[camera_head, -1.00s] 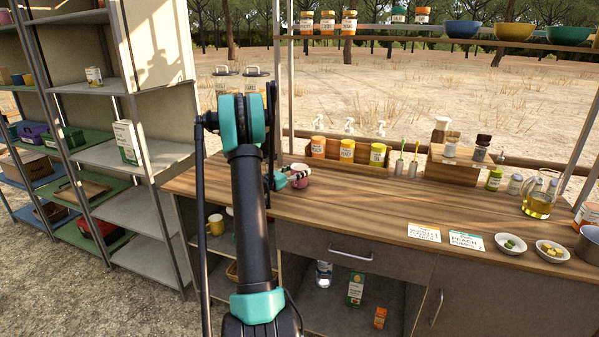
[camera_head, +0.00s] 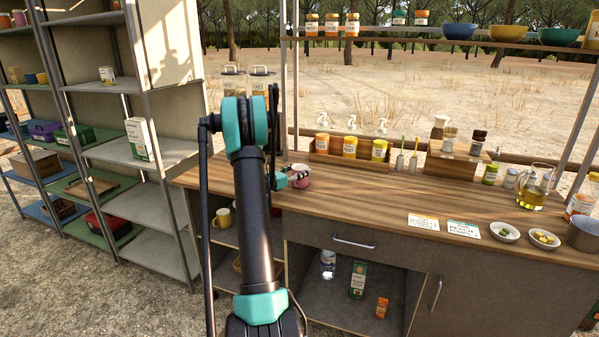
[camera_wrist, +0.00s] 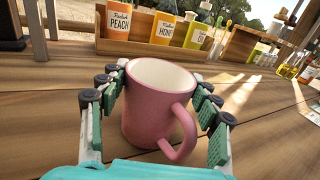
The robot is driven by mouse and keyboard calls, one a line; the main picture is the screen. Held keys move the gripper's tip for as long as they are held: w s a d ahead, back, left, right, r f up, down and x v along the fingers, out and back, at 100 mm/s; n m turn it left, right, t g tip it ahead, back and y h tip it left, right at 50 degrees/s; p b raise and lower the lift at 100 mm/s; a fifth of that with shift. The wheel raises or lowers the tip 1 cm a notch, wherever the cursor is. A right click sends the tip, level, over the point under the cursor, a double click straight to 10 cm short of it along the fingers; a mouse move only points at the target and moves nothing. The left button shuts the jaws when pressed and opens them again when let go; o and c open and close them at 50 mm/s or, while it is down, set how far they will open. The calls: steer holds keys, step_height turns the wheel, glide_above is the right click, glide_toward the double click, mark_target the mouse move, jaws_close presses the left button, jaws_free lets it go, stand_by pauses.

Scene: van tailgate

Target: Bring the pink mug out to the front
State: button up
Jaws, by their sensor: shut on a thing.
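The pink mug (camera_wrist: 150,108) stands upright between the fingers of my gripper (camera_wrist: 157,112) in the wrist view, its handle toward the camera and to the right. The fingers are shut on its two sides. In the head view the mug (camera_head: 300,176) shows small at the left part of the wooden counter (camera_head: 370,204), partly hidden by my gripper (camera_head: 291,178). I cannot tell whether its base touches the counter or is just above it.
A wooden box of orange and yellow syrup bottles (camera_head: 350,147) stands behind the mug. Two cards (camera_head: 443,225), small bowls (camera_head: 504,232), an oil jug (camera_head: 537,187) and a pot (camera_head: 583,233) are to the right. The counter's middle front is clear.

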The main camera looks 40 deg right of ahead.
steer(key=o, duration=1.3)
steer(key=a, duration=0.8)
steer(key=s+a, duration=0.1)
steer(key=a, duration=0.3)
steer(key=shift+a, duration=0.1)
